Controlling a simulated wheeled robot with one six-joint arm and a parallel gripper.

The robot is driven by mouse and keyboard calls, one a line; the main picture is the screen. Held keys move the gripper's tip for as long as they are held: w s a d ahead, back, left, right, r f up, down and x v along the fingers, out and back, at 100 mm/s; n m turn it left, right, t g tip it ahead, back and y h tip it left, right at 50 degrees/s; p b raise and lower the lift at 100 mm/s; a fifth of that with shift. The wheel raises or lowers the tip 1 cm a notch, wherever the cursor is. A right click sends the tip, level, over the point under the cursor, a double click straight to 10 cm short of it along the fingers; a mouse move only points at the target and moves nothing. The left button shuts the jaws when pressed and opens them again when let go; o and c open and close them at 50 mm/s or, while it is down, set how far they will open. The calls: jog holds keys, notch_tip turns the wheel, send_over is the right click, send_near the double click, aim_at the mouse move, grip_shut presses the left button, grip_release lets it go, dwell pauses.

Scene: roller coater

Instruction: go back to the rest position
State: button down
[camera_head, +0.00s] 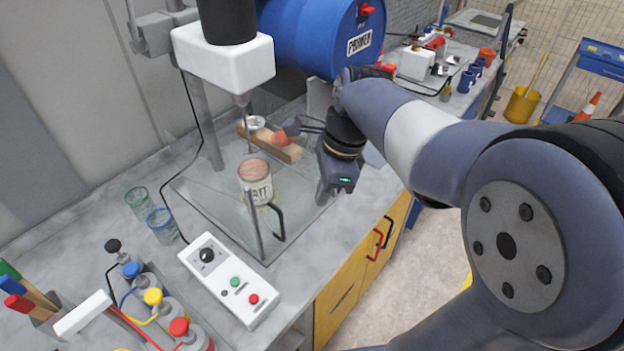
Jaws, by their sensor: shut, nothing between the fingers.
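My gripper (289,129) is at the far end of my arm, which reaches in from the right side of the view. Its dark fingers point left, close above a wooden block (262,141) on a glass plate. The fingers are shut and look empty. A reddish patch shows by the fingertips; I cannot tell what it belongs to. A tin with a red-brown top (256,184) stands on the plate, to the lower left of my gripper.
A mixer-like stand with a white head (222,58) rises left of my gripper. A blue drum (312,38) lies behind it. A control box (228,278), two glasses (139,202) and colour-capped bottles (188,331) stand on the grey bench. Open floor (425,240) lies to the right.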

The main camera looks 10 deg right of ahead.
dwell(0.3)
jog(key=w+a+f, duration=0.1)
jog(key=a+f, duration=0.5)
jog(key=f, duration=0.3)
jog(key=shift+w+a+f+p, duration=0.15)
jog(key=shift+w+f+p, duration=0.15)
jog(key=shift+w, duration=0.05)
